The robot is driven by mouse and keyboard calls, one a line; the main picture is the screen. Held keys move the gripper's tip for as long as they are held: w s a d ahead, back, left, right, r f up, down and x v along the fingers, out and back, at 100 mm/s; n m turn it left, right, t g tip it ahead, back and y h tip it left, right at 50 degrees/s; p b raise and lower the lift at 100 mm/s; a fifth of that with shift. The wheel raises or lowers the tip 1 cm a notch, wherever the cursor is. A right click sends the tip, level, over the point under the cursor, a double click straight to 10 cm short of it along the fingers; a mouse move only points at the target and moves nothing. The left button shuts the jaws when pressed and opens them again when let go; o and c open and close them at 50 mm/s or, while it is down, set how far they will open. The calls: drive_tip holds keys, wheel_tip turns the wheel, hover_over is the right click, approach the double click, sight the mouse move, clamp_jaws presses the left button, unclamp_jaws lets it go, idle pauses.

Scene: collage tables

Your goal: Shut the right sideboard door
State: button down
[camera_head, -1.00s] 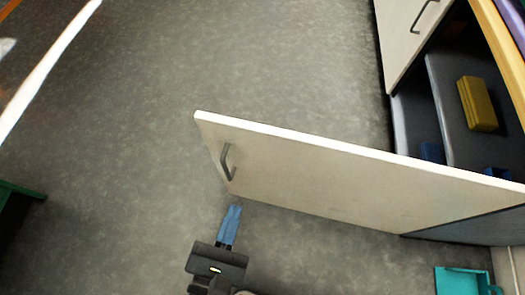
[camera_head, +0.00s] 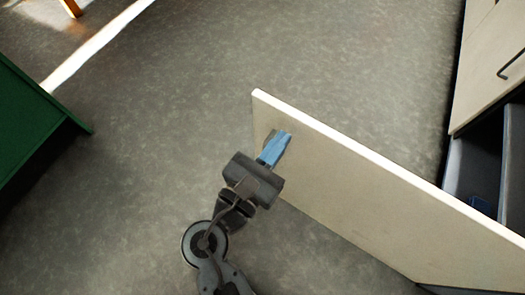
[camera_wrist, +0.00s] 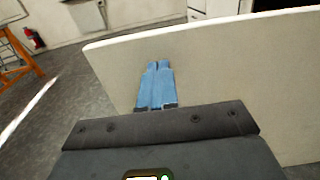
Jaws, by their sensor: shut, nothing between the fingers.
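The right sideboard door (camera_head: 350,190) is a cream panel standing wide open, its hinge side toward the lower right of the head view. My gripper (camera_head: 280,142) has blue fingers, shut and empty, in front of the door's outer face near the handle. In the wrist view the shut fingers (camera_wrist: 157,70) point at the door panel (camera_wrist: 230,70), which fills the right side. I cannot tell whether the fingertips touch the panel.
The sideboard's other door (camera_head: 490,70) with a handle is at the upper right, beside the dark open compartment (camera_head: 475,170). A green piece of furniture (camera_head: 35,125) stands at the left. The grey floor (camera_head: 300,50) beyond the door is clear.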

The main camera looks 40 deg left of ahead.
drive_tip(key=shift+w+a, duration=0.15)
drive_tip(key=shift+w, duration=0.7)
drive_tip(key=shift+w, duration=0.15)
